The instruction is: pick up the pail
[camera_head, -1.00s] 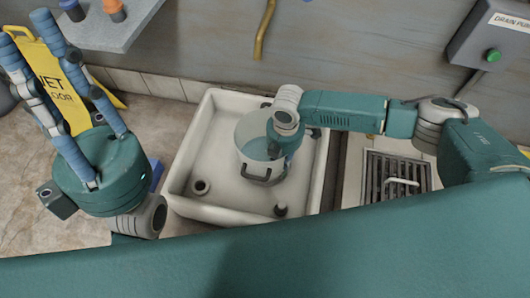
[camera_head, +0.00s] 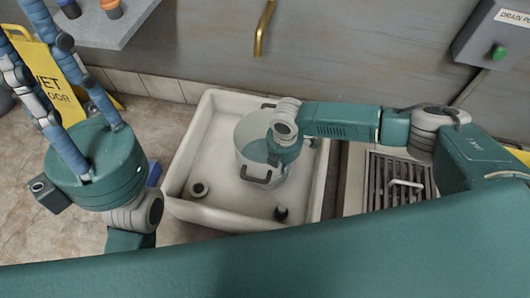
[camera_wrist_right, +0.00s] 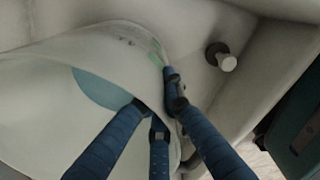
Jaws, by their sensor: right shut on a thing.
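The pail (camera_head: 254,158) is a pale grey, round vessel with dark handles on its rim, standing in the white basin in the head view. Bluish-green shows inside it. My right gripper reaches to the pail's right side from above; in the head view its fingers are mostly hidden by my wrist. In the right wrist view the blue fingers of my right gripper (camera_wrist_right: 158,102) are closed about the pail's wall (camera_wrist_right: 100,55) at the rim. My left gripper (camera_head: 45,50) is at the far left, away from the pail, its blue fingers spread and empty, tips partly cut off.
A floor grate (camera_head: 400,180) lies to the right. A yellow sign (camera_head: 38,75) and a grey shelf (camera_head: 110,25) are at the upper left.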

